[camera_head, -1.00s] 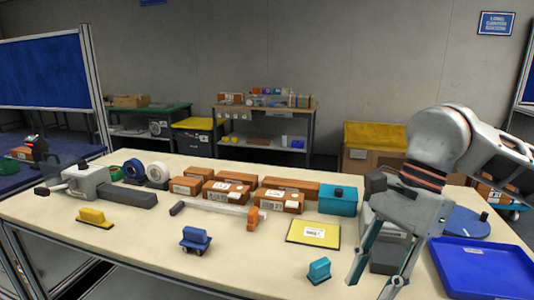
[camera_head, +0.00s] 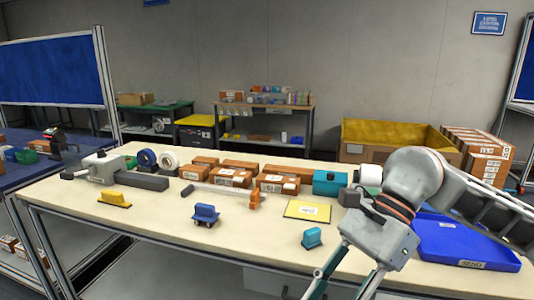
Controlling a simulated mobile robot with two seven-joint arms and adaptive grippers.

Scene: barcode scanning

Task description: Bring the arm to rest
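My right arm comes in from the right over the table. Its gripper (camera_head: 338,290) points down at the table's front edge, with two teal-sided fingers spread apart. The fingertips are at or past the bottom of the picture. Nothing shows between the fingers. My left gripper is not in view.
Small blocks in yellow (camera_head: 114,199), blue (camera_head: 205,214) and teal (camera_head: 312,237) stand near the front. Bare tabletop lies between them.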

